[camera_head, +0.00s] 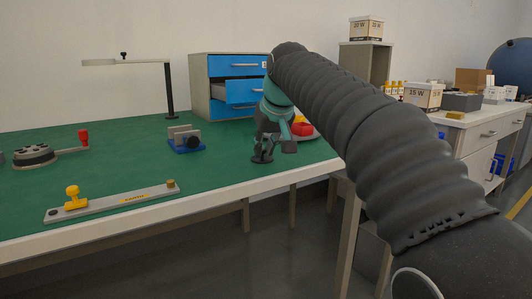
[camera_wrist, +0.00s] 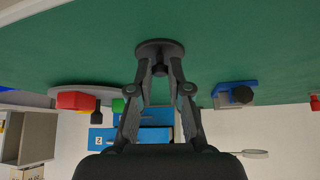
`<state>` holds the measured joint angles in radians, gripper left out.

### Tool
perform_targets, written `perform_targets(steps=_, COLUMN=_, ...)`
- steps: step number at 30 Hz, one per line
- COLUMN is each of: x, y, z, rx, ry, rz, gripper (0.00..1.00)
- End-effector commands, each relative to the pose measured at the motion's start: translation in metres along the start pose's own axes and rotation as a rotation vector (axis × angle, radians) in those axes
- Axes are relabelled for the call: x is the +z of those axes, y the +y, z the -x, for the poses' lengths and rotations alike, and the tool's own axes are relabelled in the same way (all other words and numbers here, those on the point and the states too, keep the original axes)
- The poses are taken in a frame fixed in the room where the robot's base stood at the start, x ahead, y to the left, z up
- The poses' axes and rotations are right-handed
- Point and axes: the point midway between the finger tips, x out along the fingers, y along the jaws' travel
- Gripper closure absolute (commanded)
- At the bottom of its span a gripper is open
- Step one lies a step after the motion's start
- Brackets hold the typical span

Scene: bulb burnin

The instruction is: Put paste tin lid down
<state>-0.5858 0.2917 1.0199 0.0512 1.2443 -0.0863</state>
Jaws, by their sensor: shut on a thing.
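The dark grey paste tin lid (camera_head: 262,158) is a round disc with a small knob on top. It is at the green table top, near the front edge at the right part of the table. My gripper (camera_head: 264,143) is above it, pointing down, its fingers closed on the knob. The wrist view shows the lid (camera_wrist: 150,46) flat against the green surface behind the fingertips (camera_wrist: 160,68). I cannot tell whether its underside touches the table. I cannot make out the paste tin itself.
A grey round tray (camera_wrist: 62,90) with a red box (camera_head: 302,129) lies just right of my gripper. A blue-based fixture (camera_head: 187,146) is to the left, a metal bar (camera_head: 120,199) along the front edge. Blue drawers (camera_head: 240,91), one partly open, stand behind. Green surface between is clear.

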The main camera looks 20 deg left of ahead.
Motion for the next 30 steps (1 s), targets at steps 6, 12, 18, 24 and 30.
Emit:
perform_targets(steps=6, x=0.007, y=0.001, z=-0.011, rx=0.0, ry=-0.028, rz=-0.002, gripper=0.55)
perform_targets(steps=12, x=0.006, y=0.001, z=-0.009, rx=-0.001, ry=-0.024, rz=-0.001, gripper=0.25)
perform_targets(steps=18, x=0.004, y=0.001, z=-0.007, rx=-0.001, ry=-0.02, rz=-0.001, gripper=0.25)
perform_targets(steps=24, x=0.003, y=0.001, z=0.0, rx=0.0, ry=-0.017, rz=-0.001, gripper=0.25)
perform_targets(steps=30, x=0.001, y=0.001, z=0.032, rx=0.0, ry=-0.014, rz=-0.001, gripper=0.25)
